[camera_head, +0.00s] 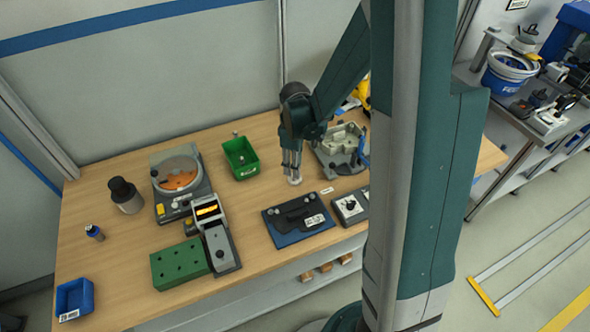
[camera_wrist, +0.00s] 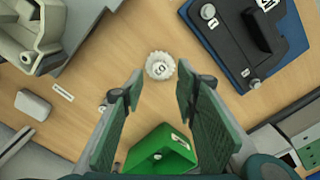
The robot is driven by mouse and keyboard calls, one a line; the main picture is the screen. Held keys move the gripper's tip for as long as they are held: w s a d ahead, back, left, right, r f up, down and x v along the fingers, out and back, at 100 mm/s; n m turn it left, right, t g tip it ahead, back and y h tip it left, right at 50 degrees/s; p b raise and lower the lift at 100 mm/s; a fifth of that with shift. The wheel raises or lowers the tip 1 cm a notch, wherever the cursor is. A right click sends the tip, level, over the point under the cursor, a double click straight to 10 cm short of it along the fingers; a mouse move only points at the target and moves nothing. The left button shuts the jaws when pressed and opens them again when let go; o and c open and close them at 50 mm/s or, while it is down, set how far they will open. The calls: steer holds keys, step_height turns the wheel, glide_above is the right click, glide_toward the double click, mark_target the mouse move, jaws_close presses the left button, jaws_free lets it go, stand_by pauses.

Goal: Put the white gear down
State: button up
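The white gear (camera_wrist: 160,66) appears to lie flat on the wooden table, label side up. In the head view the gear (camera_head: 294,181) is a small pale disc just under my fingertips. My gripper (camera_head: 292,166) points down at it from above. In the wrist view the two fingers of my gripper (camera_wrist: 159,73) are spread, with bare gaps between each fingertip and the gear. The gear sits at or just beyond the tips, and neither finger seems to touch it. The exact height gap cannot be told.
A green bin (camera_head: 232,160) stands to the left, a grey fixture (camera_head: 327,160) to the right, and a blue board with a black part (camera_head: 285,237) in front. A dial box (camera_head: 349,208) is at front right. Bare wood surrounds the gear.

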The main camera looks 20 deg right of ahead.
step_height(320, 180, up, 7)
steer(key=shift+r, duration=0.15)
stand_by(0.4)
stand_by(0.4)
steer(key=s+a+r+m+t, duration=0.3)
steer(key=s+a+r+m, duration=0.1)
steer(key=s+r, duration=0.6)
steer(key=s+a+r+m+t, duration=0.4)
steer(key=s+r+m, duration=0.1)
steer(key=s+r, duration=0.4)
steer(key=shift+s+r, duration=0.4)
steer(key=shift+s, duration=0.2)
stand_by(0.4)
steer(key=shift+f, duration=0.15)
